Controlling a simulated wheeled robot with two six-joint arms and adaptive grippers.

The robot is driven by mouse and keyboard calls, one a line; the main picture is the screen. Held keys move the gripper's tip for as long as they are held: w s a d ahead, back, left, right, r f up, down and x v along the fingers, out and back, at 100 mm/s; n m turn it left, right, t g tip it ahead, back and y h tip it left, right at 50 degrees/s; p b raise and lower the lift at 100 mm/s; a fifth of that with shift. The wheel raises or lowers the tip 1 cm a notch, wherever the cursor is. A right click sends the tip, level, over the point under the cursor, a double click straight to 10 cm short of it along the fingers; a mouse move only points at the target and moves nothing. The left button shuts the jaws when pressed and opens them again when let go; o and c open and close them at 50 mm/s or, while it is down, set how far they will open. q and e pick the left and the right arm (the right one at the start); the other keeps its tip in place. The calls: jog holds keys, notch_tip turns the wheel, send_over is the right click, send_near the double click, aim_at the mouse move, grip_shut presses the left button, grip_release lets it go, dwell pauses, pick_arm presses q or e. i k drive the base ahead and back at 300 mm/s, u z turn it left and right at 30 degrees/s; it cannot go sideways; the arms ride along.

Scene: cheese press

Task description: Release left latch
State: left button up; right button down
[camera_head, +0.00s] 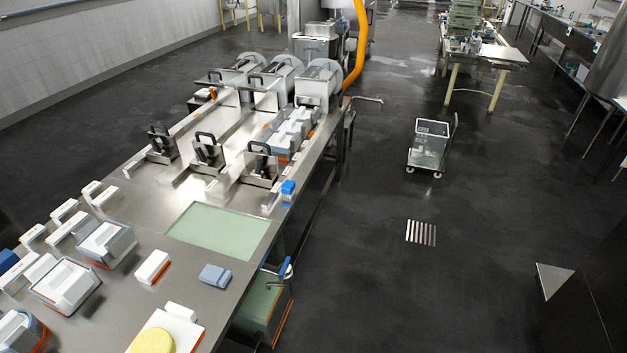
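On the long steel table (195,267), three metal units with black handles stand in a row: a left one (161,146), a middle one (207,153) and a right one (260,164). Behind them, three large rounded metal units stand side by side at the table's far end: left (240,70), middle (282,72) and right (319,82). I cannot tell which part is the left latch, nor whether any latch is fastened. Neither of my grippers is in view.
White boxes (103,241) crowd the near left of the table. A green mat (218,229), a blue-grey block (215,276) and a yellow round piece (153,341) lie nearby. A wheeled cart (430,150) stands on the open dark floor to the right.

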aim_at(257, 169)
jog(key=z, duration=0.35)
jog(key=k, duration=0.4)
jog(key=z, duration=0.45)
jog(key=i, duration=1.15)
jog(key=u, duration=0.4)
jog(key=i, duration=1)
jog(key=u, duration=1.5)
jog(key=i, duration=0.7)
jog(key=u, duration=0.7)
